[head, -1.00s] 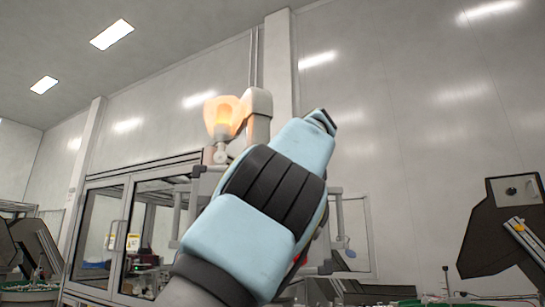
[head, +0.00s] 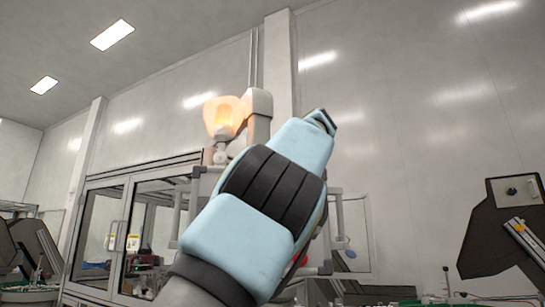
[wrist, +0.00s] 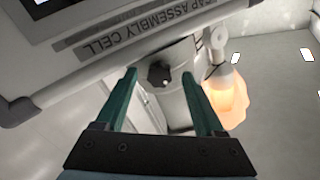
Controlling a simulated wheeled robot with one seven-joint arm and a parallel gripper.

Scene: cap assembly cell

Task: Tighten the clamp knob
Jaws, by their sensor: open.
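The clamp knob (wrist: 158,74) is a small dark lobed knob on a light grey post, below the panel edge in the wrist view. My gripper (wrist: 163,84) is open, with a green finger on each side of the knob in that picture. The fingers look apart from the knob, and how far off it lies in depth I cannot tell. In the head view my blue and black arm fills the middle, and the gripper and the knob do not show there.
A panel labelled "CAP ASSEMBLY CELL" (wrist: 112,34) spans the upper left of the wrist view, close to the fingers. A glowing orange lamp (head: 224,117) stands on the post; it also shows in the wrist view (wrist: 228,98). Glass doors (head: 155,235) stand behind.

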